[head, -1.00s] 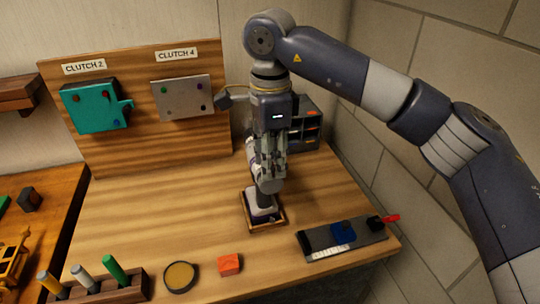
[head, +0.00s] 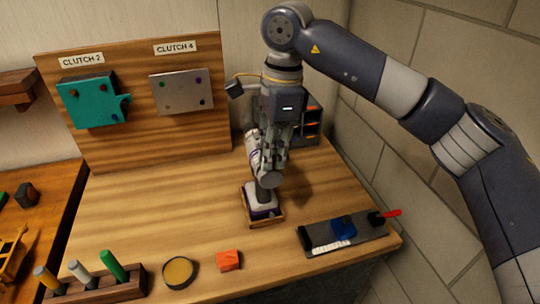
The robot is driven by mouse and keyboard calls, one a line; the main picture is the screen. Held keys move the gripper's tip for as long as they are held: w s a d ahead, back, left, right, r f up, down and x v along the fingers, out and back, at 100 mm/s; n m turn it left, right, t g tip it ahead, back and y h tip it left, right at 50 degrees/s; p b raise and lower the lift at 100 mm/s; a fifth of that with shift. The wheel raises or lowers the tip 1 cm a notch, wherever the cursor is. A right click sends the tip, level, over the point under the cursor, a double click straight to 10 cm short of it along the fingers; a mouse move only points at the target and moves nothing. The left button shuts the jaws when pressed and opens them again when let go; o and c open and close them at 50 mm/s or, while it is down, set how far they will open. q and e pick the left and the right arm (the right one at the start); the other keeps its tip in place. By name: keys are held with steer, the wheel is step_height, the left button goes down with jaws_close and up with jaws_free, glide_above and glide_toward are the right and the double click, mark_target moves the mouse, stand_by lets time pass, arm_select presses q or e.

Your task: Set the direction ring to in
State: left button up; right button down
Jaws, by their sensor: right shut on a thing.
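A white and dark hand-held drill (head: 254,160) stands upright on its wide, purple-edged base in a small wooden tray (head: 267,222) on the table. My right gripper (head: 270,178) points down over it and is shut on the drill, at its upper part. The fingers hide much of the drill's body. I cannot make out the direction ring or its setting. My left gripper is not in view.
A grey fixture with a blue block (head: 343,227) and a red-tipped handle lies to the right. An orange block (head: 228,261), a round tin (head: 180,272) and a rack of coloured pegs (head: 95,284) line the front. Clutch panels (head: 182,92) stand behind. The table's left middle is clear.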

steer(key=d+y+b, duration=0.1)
steer(key=y+b, duration=0.1)
steer(key=shift+w+d+f+g+y+b, duration=0.15)
steer(key=shift+d+f+g+y+b, duration=0.15)
steer(key=shift+d+f+y+b, duration=0.1)
steer(key=shift+w+d+y+b, duration=0.1)
steer(key=shift+d+y+b, duration=0.3)
steer(key=shift+y+b, duration=0.5)
steer(key=c, duration=1.6)
jaws_free()
steer(key=v, duration=1.2)
steer(key=shift+w, duration=0.2)
steer(key=shift+d+f, duration=0.15)
